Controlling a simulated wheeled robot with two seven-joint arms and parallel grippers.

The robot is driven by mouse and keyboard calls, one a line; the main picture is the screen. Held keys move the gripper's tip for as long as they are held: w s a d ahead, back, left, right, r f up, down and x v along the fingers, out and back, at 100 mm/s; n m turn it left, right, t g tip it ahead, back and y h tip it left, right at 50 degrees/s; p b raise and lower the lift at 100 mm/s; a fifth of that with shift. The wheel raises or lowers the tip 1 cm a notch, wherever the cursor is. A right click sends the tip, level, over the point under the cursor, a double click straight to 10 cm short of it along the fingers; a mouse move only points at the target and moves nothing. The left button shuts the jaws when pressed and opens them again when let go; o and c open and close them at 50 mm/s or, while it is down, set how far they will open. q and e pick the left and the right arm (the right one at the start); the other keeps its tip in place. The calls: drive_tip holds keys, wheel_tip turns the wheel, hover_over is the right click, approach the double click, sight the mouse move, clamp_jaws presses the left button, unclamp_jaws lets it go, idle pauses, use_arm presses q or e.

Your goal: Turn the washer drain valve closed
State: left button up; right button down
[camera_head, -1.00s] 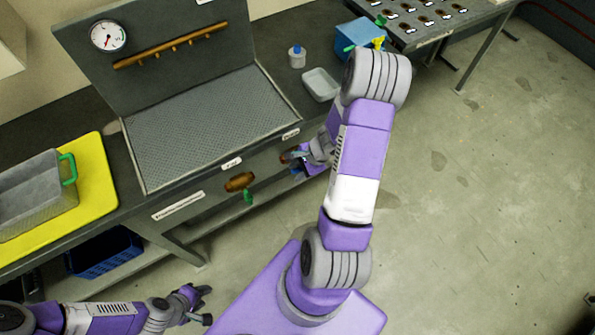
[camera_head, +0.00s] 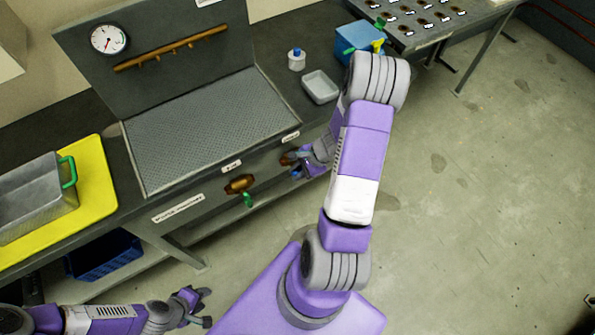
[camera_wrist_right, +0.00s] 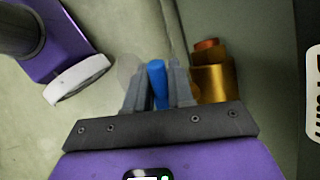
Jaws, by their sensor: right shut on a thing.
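The drain valve is a brass fitting (camera_wrist_right: 212,80) on the front of the washer bench, with a blue handle (camera_wrist_right: 157,84). In the right wrist view the handle stands between the two grey fingers of my right gripper (camera_wrist_right: 158,85), which is shut on it. In the head view my right gripper (camera_head: 298,167) is at the bench front, and the valve's brass body (camera_head: 287,159) shows beside it; much of the handle is hidden. My left gripper (camera_head: 206,306) is open and empty at the bottom, well away from the bench.
A second brass valve with a green handle (camera_head: 248,200) sits left of the drain valve. Above are the perforated bench top (camera_head: 200,130), a gauge (camera_head: 108,37), a bottle (camera_head: 297,60) and a grey tray (camera_head: 320,87). A yellow mat (camera_head: 95,190) is at left.

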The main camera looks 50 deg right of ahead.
drive_tip(key=shift+d+r+t+y, duration=0.2)
drive_tip(key=shift+t+y, duration=0.2)
drive_tip(key=shift+y, duration=0.7)
drive_tip(key=shift+s+d+m+t+y+b, duration=0.15)
drive_tip(key=shift+m+t+y+b, duration=0.1)
drive_tip(key=shift+y, duration=0.3)
drive_tip(key=shift+w+d+m+t+y+b, duration=0.15)
drive_tip(key=shift+t+y+b, duration=0.1)
drive_tip(key=shift+y, duration=0.3)
drive_tip(key=y, duration=0.1)
drive_tip(key=t+y+b, duration=0.1)
drive_tip(key=y+b, duration=0.1)
drive_tip(key=shift+s+d+r+m+t+y, duration=0.2)
drive_tip(key=shift+s+d+m+t+y, duration=0.1)
drive_tip(key=shift+m+t+y, duration=0.1)
drive_tip(key=shift+d+r+m+t+y+b, duration=0.1)
drive_tip(key=shift+d+m+t+y+b, duration=0.2)
drive_tip(key=shift+y+b, duration=0.35)
drive_tip(key=shift+a+r+m+t+y+b, duration=0.1)
drive_tip(key=shift+t+y+b, duration=0.3)
drive_tip(key=shift+y, duration=0.35)
drive_tip(key=shift+r, duration=0.1)
drive_tip(key=c, duration=1.1)
unclamp_jaws()
drive_tip(key=shift+c, duration=0.2)
drive_tip(key=shift+d, duration=0.15)
drive_tip(key=v, duration=0.7)
drive_tip(key=shift+s+d, duration=0.15)
drive_tip(key=shift+s, duration=0.05)
